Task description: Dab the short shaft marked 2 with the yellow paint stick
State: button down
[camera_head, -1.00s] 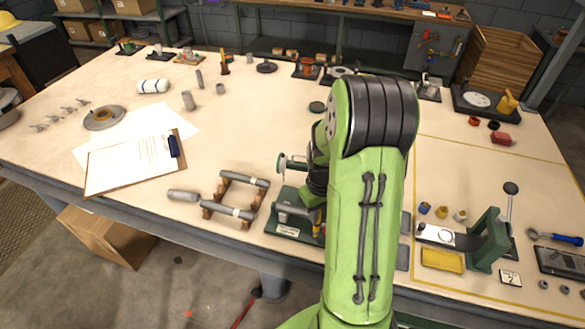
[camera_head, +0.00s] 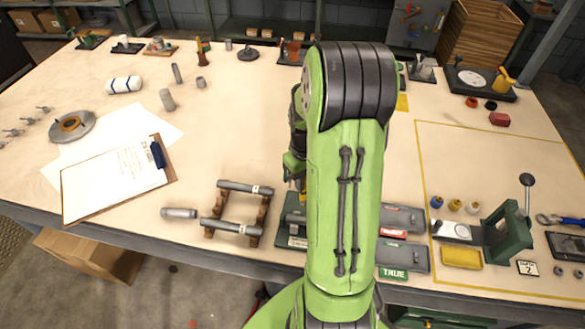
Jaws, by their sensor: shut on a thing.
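Two grey shafts lie across a wooden cradle: the back shaft (camera_head: 240,187) and the front shaft (camera_head: 228,226). Each has a pale label near its right end; the marks are too small to read. My gripper (camera_head: 297,179) is mostly hidden behind my green arm, right of the cradle and apart from both shafts. It is shut on a thin yellow thing, which looks like the yellow paint stick (camera_head: 301,185); only a sliver shows, above the green fixture (camera_head: 291,222).
A loose grey cylinder (camera_head: 180,213) lies left of the cradle. A clipboard (camera_head: 168,180) lies further left. Grey trays (camera_head: 405,257), one above a "TRUE" label, and a green lever press (camera_head: 508,232) stand right of my arm. The middle back of the bench is fairly clear.

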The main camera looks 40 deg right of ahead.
jog(key=shift+s+f, duration=0.2)
jog(key=f+b, duration=0.4)
jog(key=shift+s+f, duration=0.2)
jog(key=shift+f, duration=0.05)
jog(key=shift+s+f, duration=0.15)
jog(key=shift+f, duration=0.2)
jog(key=shift+s+f+b, duration=0.15)
jog(key=shift+f+b, duration=0.5)
jog(key=shift+b, duration=0.25)
dwell(1.3)
jog(key=shift+r, duration=0.1)
notch_tip(320, 180, up, 6)
jog(key=p, duration=0.4)
jog(key=shift+p, duration=0.4)
dwell(0.3)
